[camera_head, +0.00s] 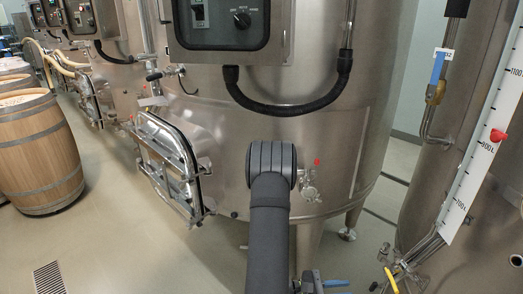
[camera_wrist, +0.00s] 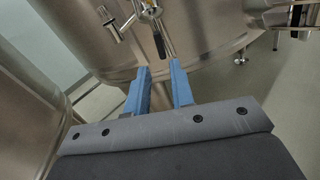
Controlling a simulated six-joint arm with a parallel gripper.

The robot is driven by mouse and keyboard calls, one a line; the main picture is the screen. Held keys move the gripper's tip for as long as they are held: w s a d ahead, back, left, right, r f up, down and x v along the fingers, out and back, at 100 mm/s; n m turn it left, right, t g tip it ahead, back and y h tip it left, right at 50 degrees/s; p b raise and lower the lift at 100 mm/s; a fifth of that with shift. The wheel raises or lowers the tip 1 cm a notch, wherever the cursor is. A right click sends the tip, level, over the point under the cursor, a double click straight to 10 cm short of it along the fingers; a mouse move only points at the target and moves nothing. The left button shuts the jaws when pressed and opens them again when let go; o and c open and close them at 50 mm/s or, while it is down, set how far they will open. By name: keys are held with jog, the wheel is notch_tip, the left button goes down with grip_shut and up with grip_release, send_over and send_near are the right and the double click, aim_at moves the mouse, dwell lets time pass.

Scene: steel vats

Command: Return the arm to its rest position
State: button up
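My arm is dark grey and rises from the bottom centre of the head view in front of a large steel vat (camera_head: 225,130). In the wrist view my gripper (camera_wrist: 159,66) has two blue fingers with a clear gap between them, open and with nothing held. A small steel valve with a dark handle (camera_wrist: 159,42) shows just beyond the fingertips; I cannot tell if they touch. In the head view my gripper cannot be made out for certain; a small blue piece shows at the bottom edge beside my arm.
An open hatch door (camera_head: 168,165) juts from the vat left of my arm. A second vat (camera_head: 440,180) with a level scale (camera_head: 485,140) stands right. Wooden barrels (camera_head: 38,150) stand left; the floor between is clear.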

aim_at(370, 287)
jog(key=d, duration=0.7)
jog(key=shift+w+d, duration=0.15)
jog(key=shift+d, duration=0.15)
jog(key=m, duration=0.3)
jog(key=shift+m, duration=2.5)
